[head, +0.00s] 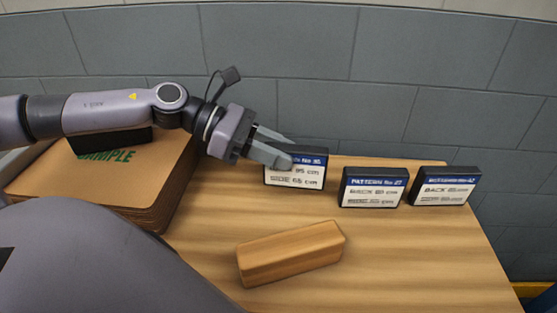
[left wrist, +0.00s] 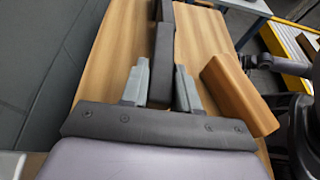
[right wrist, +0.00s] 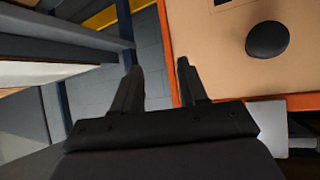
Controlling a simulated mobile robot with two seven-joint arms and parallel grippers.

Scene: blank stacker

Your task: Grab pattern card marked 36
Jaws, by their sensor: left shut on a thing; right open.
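The pattern card whose blue header seems to end in 36 (head: 307,180) stands at the left of a row of three dark cards; the fingers partly hide its label. My left gripper (head: 291,153) is shut on this card. In the left wrist view the card (left wrist: 161,85) shows as a dark slab between the fingers. It appears to stand on the wooden table. The card marked 27 (head: 373,190) and the one that looks like 42 (head: 444,188) stand to its right. My right gripper (right wrist: 158,68) is open and empty, away from the cards.
A wooden block (head: 290,254) lies on the wooden table (head: 420,255) in front of the cards. A stack of brown boards marked SAMPLE (head: 150,178) is at the left, with a black object on it. A grey block wall stands behind.

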